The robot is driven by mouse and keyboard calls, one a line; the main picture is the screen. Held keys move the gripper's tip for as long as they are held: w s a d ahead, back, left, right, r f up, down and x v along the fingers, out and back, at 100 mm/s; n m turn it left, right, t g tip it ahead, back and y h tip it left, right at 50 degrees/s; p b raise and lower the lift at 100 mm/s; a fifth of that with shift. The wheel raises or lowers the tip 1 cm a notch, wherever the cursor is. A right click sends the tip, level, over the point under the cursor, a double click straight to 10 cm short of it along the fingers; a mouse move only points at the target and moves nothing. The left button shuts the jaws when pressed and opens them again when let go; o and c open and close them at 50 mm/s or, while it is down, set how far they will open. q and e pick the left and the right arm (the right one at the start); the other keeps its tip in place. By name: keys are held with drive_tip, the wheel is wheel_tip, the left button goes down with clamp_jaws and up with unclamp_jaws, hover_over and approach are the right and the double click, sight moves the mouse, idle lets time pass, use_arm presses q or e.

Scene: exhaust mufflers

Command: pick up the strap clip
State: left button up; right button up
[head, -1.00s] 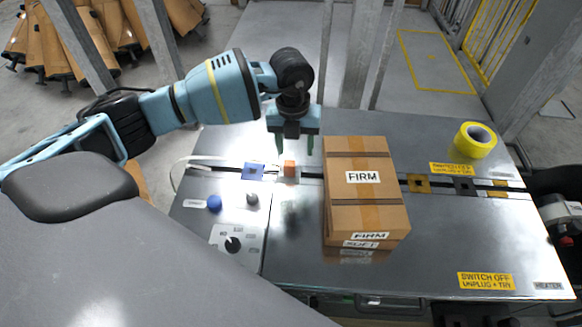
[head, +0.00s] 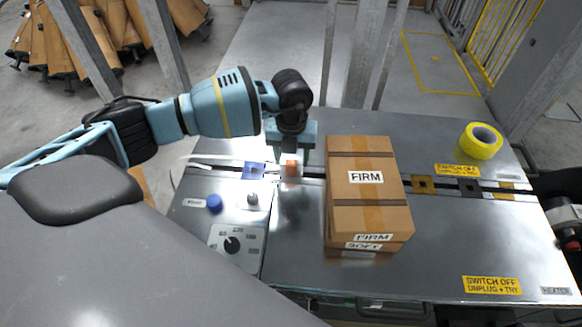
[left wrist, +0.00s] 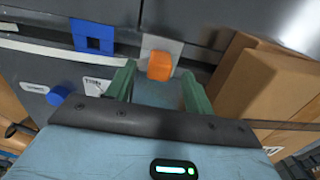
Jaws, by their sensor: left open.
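A small orange block, which I take for the strap clip (head: 291,168), sits at the slot across the grey metal bench top (head: 420,255), left of the carton. My left gripper (head: 292,156) points down just above and behind it, open and empty. In the left wrist view the orange clip (left wrist: 160,66) shows between and just beyond the two green fingertips (left wrist: 158,78). I cannot tell whether either finger touches it. My right gripper is not in view.
A brown carton marked FIRM (head: 368,190) stands close to the right of the clip. A blue square piece (head: 254,170) lies to its left. A blue knob (head: 214,202) and a dial panel (head: 235,242) are at front left. A yellow tape roll (head: 480,141) is at far right.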

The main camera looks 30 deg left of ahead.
sight(291, 162)
use_arm(q)
drive_tip(key=shift+f, duration=1.55)
drive_tip(key=c, duration=1)
drive_tip(key=shift+r, duration=0.1)
